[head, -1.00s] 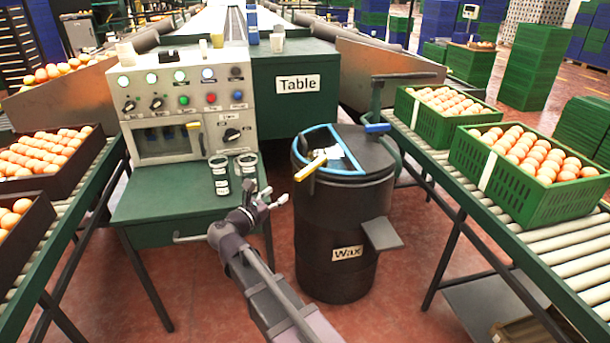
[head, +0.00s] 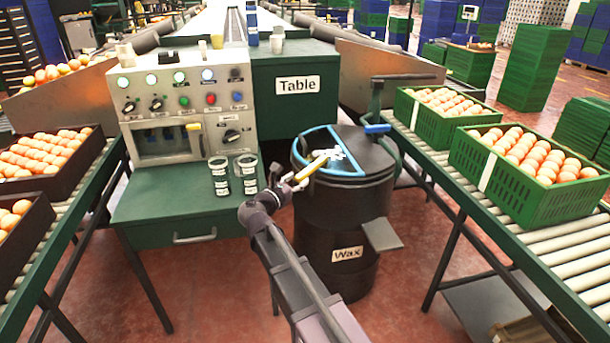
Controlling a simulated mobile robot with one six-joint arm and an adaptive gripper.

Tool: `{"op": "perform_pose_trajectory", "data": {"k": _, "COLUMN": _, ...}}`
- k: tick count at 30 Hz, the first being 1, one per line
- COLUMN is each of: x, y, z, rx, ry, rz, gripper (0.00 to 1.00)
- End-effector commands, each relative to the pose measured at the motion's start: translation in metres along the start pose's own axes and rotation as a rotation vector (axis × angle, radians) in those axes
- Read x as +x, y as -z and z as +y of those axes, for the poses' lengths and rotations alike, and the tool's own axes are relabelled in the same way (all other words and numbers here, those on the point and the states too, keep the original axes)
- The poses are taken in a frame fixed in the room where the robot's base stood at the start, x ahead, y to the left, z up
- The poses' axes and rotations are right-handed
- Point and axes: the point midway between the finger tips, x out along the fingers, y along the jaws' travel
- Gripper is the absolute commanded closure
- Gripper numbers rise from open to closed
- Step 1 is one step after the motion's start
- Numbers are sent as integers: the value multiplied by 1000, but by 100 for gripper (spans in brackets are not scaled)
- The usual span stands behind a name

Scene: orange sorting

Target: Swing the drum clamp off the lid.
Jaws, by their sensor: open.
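The dark drum (head: 318,225) labelled "Wax" stands on the floor right of the green cabinet. Its dark lid (head: 368,152) is on top. The blue drum clamp (head: 303,146) lies over the left part of the lid as a curved band with a straight bar. My gripper (head: 288,181) is open at the drum's left edge, close to the handle's near end. I cannot tell whether it touches the handle.
A pump-like post (head: 376,100) with a blue part stands at the back of the drum. A roller conveyor (head: 540,240) with green orange crates (head: 520,195) lies to the right.

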Motion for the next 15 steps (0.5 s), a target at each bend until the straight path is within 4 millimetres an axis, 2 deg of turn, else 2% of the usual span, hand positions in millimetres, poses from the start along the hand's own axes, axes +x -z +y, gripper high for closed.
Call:
{"op": "perform_pose_trajectory", "data": {"k": 6, "x": 27, "y": 0, "z": 1, "rx": 0, "ry": 1, "rz": 0, "gripper": 37}}
{"op": "perform_pose_trajectory", "data": {"k": 15, "x": 40, "y": 0, "z": 0, "rx": 1, "ry": -1, "rz": 0, "gripper": 37}}
